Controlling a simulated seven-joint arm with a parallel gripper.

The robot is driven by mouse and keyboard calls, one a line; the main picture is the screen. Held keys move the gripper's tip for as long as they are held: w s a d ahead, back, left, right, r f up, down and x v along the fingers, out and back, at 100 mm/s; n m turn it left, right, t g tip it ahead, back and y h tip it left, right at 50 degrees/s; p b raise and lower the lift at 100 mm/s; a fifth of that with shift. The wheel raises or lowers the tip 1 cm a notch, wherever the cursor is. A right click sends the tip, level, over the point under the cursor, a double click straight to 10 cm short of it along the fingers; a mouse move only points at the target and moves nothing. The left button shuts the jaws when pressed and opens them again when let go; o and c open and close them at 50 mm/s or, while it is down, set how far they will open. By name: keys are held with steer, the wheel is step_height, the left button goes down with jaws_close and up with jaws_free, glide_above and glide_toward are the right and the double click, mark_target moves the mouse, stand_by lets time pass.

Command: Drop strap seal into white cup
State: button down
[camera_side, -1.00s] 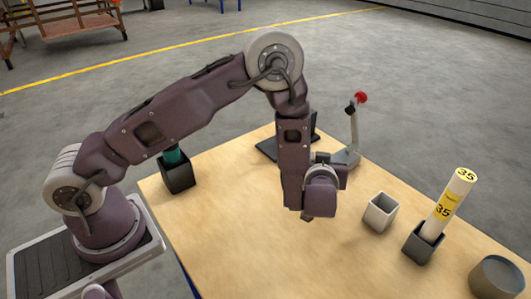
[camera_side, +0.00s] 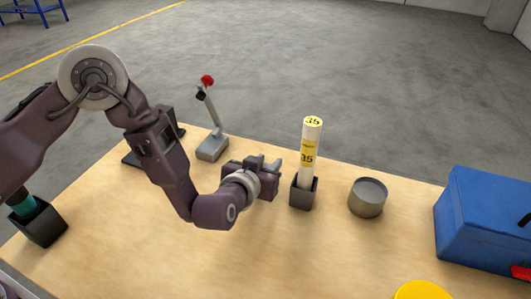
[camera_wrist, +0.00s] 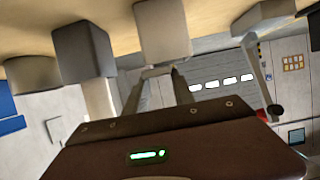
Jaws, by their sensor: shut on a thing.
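The white cup (camera_wrist: 163,30) is at the top middle of the wrist view, which is upside down with the table at the top. In the side view it is hidden behind my gripper (camera_side: 268,166). In the wrist view my gripper's two fingers (camera_wrist: 158,76) point at the cup's mouth edge, with a thin pale band, seemingly the strap seal (camera_wrist: 157,71), between their tips. I cannot tell whether the band is over the opening or touching the rim. My gripper is tilted nearly level, low over the table.
A dark square cup (camera_side: 303,194) holding a white and yellow tube (camera_side: 308,150) stands just right of my gripper. A grey round tin (camera_side: 368,198) and blue toolbox (camera_side: 485,220) are further right. A stand with a red-knobbed lever (camera_side: 212,147) is behind left.

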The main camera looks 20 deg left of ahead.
steer(key=shift+f, duration=0.1)
steer(key=c, duration=1)
jaws_free()
steer(key=shift+o, duration=0.2)
steer(key=v, duration=0.7)
